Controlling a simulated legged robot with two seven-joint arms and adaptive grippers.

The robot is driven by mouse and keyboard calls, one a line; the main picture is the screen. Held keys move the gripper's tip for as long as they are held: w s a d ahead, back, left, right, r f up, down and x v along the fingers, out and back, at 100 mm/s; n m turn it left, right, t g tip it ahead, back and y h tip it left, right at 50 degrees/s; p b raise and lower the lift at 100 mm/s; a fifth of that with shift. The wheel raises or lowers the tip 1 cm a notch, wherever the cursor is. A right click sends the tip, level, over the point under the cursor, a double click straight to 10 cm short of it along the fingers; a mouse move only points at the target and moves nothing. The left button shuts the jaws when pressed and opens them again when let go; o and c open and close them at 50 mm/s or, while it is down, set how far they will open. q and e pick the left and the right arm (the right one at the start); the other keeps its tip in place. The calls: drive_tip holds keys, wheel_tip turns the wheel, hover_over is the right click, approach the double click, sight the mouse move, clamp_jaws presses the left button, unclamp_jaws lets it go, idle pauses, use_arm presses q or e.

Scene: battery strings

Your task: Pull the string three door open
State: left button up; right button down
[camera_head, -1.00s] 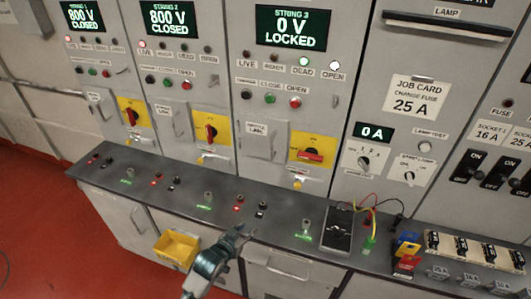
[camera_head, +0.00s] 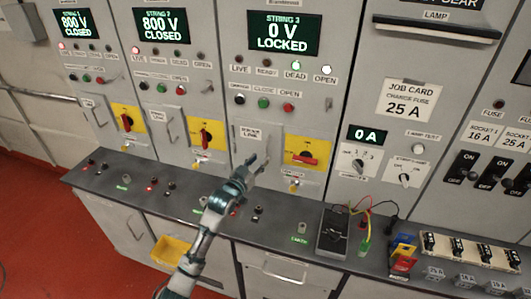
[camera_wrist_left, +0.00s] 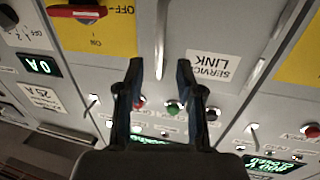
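The string three panel has a small grey service link door (camera_head: 247,142), closed flush, left of a yellow plate. Its label also shows upside down in the left wrist view (camera_wrist_left: 208,66). A pale vertical handle bar (camera_wrist_left: 160,38) shows in that view, in line with the gap between my fingers. My left gripper (camera_head: 257,167) is open and empty in front of the door's lower right part. Its two dark fingers (camera_wrist_left: 160,75) are apart on either side of the bar's lower end; whether the bar lies between them in depth I cannot tell. My right gripper is not in view.
The string 3 display (camera_head: 285,33) reads 0 V LOCKED. A red rotary switch (camera_head: 302,160) on yellow is close right of the gripper. The dark ledge (camera_head: 150,190) below carries small switches, a meter (camera_head: 334,230) with wires and fuses. A yellow bin (camera_head: 172,250) hangs below.

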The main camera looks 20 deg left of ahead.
sight(266, 153)
use_arm(q)
drive_tip(key=x, duration=0.4)
drive_tip(key=shift+w+d, duration=0.3)
drive_tip(key=shift+w, duration=0.6)
drive_tip(key=shift+a, duration=0.15)
drive_tip(key=shift+a, duration=0.1)
drive_tip(key=c, duration=0.5)
drive_tip(key=shift+d, duration=0.2)
clamp_jaws()
